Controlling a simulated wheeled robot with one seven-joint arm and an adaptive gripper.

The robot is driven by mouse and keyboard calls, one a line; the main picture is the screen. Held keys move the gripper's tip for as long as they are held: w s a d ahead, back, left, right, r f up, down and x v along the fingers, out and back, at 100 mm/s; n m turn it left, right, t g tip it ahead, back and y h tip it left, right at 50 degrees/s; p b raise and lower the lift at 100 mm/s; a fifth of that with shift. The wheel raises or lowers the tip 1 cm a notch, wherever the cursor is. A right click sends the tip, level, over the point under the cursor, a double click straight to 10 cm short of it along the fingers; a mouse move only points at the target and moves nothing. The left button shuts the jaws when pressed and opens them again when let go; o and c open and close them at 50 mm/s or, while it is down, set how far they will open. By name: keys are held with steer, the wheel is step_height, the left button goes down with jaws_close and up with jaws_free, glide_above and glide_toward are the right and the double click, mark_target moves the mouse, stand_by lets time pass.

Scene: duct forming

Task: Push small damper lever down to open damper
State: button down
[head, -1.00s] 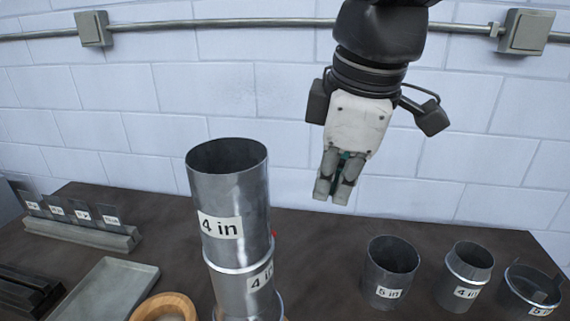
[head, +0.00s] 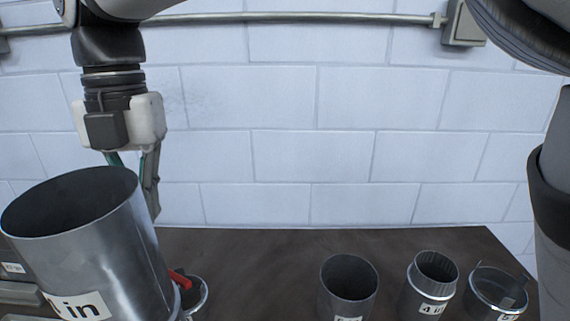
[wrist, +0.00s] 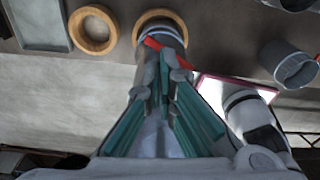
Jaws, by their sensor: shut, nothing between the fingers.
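The tall metal duct stack (head: 110,240), with a "4 in" label, stands at the lower left in the head view. In the wrist view the red lever (wrist: 155,43) lies just beyond my fingertips. My gripper (head: 152,205) points down beside the duct's upper part, above the lever, with its fingers partly hidden by the duct. It also shows in the wrist view (wrist: 163,82), shut and empty. I cannot tell whether it touches the duct.
A short dark duct (head: 348,290), a "4 in" collar (head: 432,285) and another labelled fitting (head: 497,292) stand at the right. The table between them and the stack is clear. A wooden ring (wrist: 92,30) and grey tray (wrist: 42,25) show in the wrist view.

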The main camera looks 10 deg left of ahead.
steer(key=shift+f, duration=0.1)
stand_by(0.3)
step_height(320, 180, down, 7)
steer(key=b, duration=0.4)
steer(key=shift+s, duration=0.3)
step_height(320, 180, down, 4)
steer(key=b, duration=0.3)
steer(key=shift+f, duration=0.1)
stand_by(0.5)
